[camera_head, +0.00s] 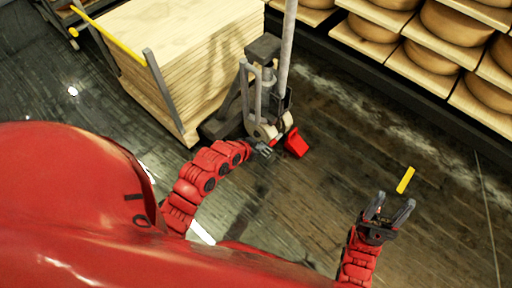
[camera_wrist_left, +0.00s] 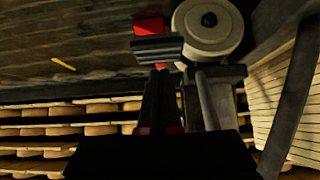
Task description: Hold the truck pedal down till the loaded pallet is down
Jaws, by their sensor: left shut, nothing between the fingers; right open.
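The pallet truck (camera_head: 266,95) stands at the upper middle of the head view, with its upright handle (camera_head: 288,40). Its red pedal (camera_head: 296,143) sticks out low at the near side by a pale wheel. The pedal also shows in the left wrist view (camera_wrist_left: 149,26), partly hidden behind my fingers. My left gripper (camera_head: 266,149) is shut and empty, just left of the pedal; I cannot tell whether it touches it. The load, a stack of pale boards (camera_head: 180,35), sits behind the truck; its height off the floor is unclear. My right gripper (camera_head: 390,207) is open and empty, over the floor.
Shelves of cheese wheels (camera_head: 430,58) line the upper right. A cart with a yellow bar (camera_head: 108,33) and grey posts stands at the upper left, by the boards. A yellow strip (camera_head: 405,180) lies on the dark floor. Floor right of the pedal is mostly clear.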

